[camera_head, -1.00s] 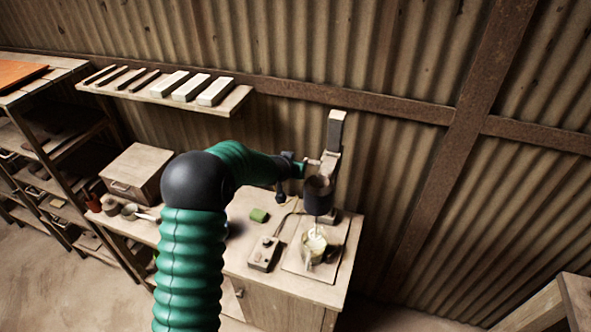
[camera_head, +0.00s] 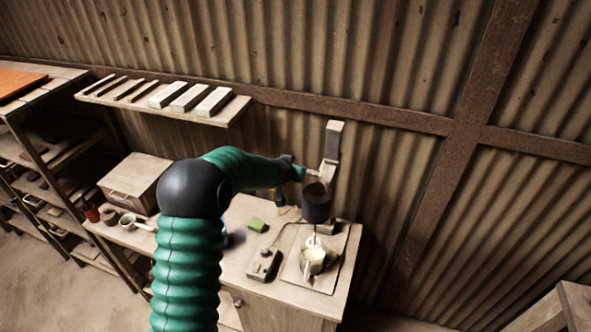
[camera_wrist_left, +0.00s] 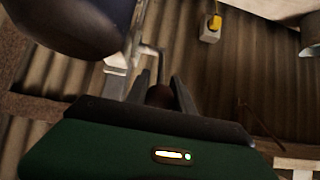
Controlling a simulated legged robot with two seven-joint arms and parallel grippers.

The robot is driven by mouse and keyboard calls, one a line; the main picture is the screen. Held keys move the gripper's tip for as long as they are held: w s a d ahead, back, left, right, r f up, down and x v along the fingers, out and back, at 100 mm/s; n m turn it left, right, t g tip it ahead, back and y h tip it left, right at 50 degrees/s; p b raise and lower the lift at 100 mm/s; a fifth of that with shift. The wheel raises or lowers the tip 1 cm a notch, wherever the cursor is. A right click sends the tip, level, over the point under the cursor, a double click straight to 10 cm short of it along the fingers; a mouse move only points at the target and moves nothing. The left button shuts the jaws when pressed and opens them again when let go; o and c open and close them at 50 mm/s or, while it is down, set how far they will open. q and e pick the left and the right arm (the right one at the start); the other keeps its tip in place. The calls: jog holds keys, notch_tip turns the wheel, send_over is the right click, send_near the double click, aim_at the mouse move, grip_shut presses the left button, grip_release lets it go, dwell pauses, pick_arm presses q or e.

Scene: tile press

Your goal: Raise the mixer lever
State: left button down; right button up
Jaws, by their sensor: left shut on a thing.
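The mixer has a dark cylindrical motor (camera_head: 316,205) on an upright post (camera_head: 333,140) at the back of the bench. Its thin shaft points down over a pale container (camera_head: 314,254). My left gripper (camera_head: 305,172) is beside the post, above and left of the motor. In the left wrist view its fingers (camera_wrist_left: 161,92) are shut on the dark brown knob (camera_wrist_left: 160,97) of the lever, whose bent metal rod (camera_wrist_left: 157,54) runs up to the mixer. The motor also shows there as a dark rounded body (camera_wrist_left: 80,22). My right gripper is out of view.
A wall shelf (camera_head: 235,113) with bars is behind my arm. A corrugated wall stands close behind the mixer. A yellow plug (camera_wrist_left: 214,22) shows in the wrist view.

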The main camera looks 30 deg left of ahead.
pick_arm(q)
jog(key=shift+r, duration=0.15)
dwell(0.7)
jog(key=c, duration=1.4)
grip_release()
jog(key=shift+s, duration=0.1)
jog(key=shift+s, duration=0.15)
jog(key=shift+s+r+b, duration=0.2)
jog(key=shift+s+b, duration=0.05)
jog(key=shift+b, duration=0.05)
jog(key=p+v, duration=0.2)
jog(key=v, duration=1.4)
jog(key=shift+f+p, duration=0.1)
jog(key=shift+p, duration=0.3)
